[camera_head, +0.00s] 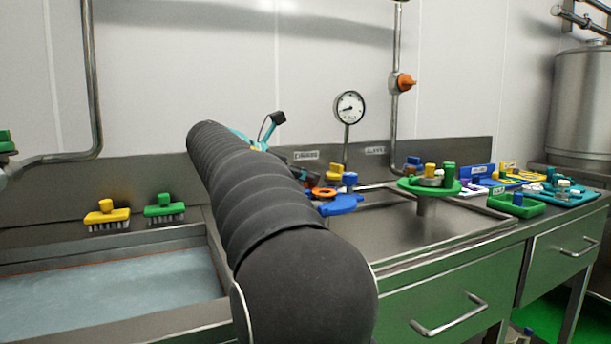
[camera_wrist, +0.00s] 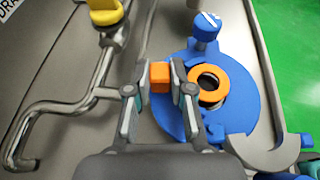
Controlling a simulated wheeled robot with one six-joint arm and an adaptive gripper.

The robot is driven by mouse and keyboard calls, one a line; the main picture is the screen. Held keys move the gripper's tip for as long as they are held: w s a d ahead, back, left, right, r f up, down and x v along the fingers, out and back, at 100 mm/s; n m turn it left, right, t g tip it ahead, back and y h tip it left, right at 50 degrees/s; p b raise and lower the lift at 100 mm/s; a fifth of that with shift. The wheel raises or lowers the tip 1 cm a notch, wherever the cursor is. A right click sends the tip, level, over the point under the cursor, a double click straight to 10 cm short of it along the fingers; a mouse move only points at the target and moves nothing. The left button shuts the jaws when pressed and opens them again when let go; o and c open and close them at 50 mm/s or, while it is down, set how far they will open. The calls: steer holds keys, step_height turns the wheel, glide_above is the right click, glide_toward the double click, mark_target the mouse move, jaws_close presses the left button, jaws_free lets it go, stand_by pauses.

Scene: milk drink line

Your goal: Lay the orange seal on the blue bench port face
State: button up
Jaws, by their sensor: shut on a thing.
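In the wrist view my gripper (camera_wrist: 160,85) is shut on an orange block-shaped tab. The orange seal ring (camera_wrist: 222,93) shows just right of the right finger. That finger hides whether tab and ring join. The ring is over the round blue bench port face (camera_wrist: 240,112); a dark and tan centre shows through its hole. I cannot tell whether it touches the blue face. In the head view the orange seal (camera_head: 323,193) shows beside the blue port face (camera_head: 342,206), beyond my arm, which hides most of the gripper.
A blue knob (camera_wrist: 206,27) stands at the port's edge, and a yellow-handled valve (camera_wrist: 104,12) on a steel pipe is left of it. A green round stand (camera_head: 428,187) and a gauge (camera_head: 349,107) are nearby. Yellow (camera_head: 107,214) and green (camera_head: 164,207) brushes are by the sink.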

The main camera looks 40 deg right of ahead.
steer(key=shift+f, duration=0.4)
steer(key=o, duration=0.9)
steer(key=v, duration=1.2)
